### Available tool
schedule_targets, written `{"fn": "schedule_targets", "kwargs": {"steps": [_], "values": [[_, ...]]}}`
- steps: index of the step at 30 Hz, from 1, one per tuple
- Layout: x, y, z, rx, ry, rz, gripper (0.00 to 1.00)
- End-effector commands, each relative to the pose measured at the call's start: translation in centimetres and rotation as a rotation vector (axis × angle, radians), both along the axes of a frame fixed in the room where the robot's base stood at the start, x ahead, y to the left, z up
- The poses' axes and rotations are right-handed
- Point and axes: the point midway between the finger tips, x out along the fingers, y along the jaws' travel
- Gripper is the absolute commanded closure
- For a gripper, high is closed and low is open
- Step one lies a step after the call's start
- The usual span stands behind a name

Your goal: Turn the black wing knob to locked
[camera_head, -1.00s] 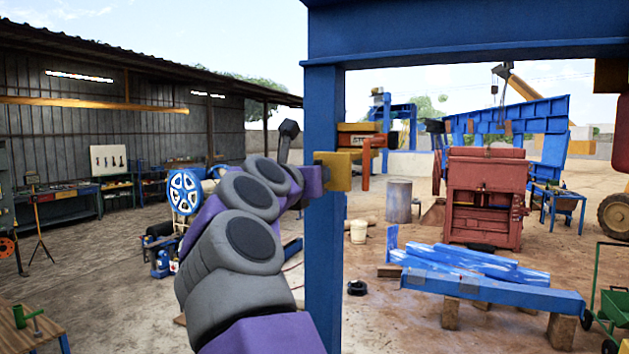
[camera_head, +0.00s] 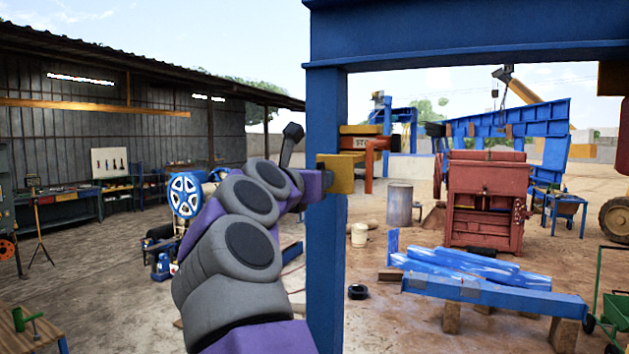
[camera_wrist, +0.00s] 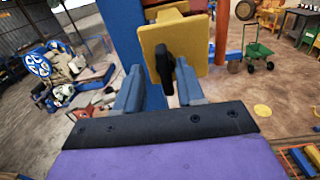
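The black wing knob (camera_wrist: 164,66) stands out from a yellow plate (camera_wrist: 188,45) in the wrist view, its wing roughly upright in the picture. My gripper (camera_wrist: 158,74) is open, with its two grey-blue fingers apart. The knob shows between the fingers, closer to the right one, with a clear gap on its left. I cannot tell whether the right finger touches it. In the head view, the yellow box (camera_head: 341,172) is on the blue post (camera_head: 327,240), and my arm reaches to it from the left. The knob and my fingertips are hidden there.
A blue beam (camera_head: 470,35) crosses overhead from the post. A red crusher (camera_head: 487,200) and blue steel pieces (camera_head: 490,291) on blocks stand to the right. A shed with workbenches (camera_head: 65,208) is at the left. Open ground lies between.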

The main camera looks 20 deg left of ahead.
Motion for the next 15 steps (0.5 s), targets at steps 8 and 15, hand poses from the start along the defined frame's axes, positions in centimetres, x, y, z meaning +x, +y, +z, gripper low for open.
{"fn": "schedule_targets", "kwargs": {"steps": [8, 15], "values": [[-0.04, -0.52, 0.23, 0.003, 0.001, 0.0, 0.62], [-0.91, -0.35, 0.13, 0.004, 0.0, 0.003, 0.62]]}}
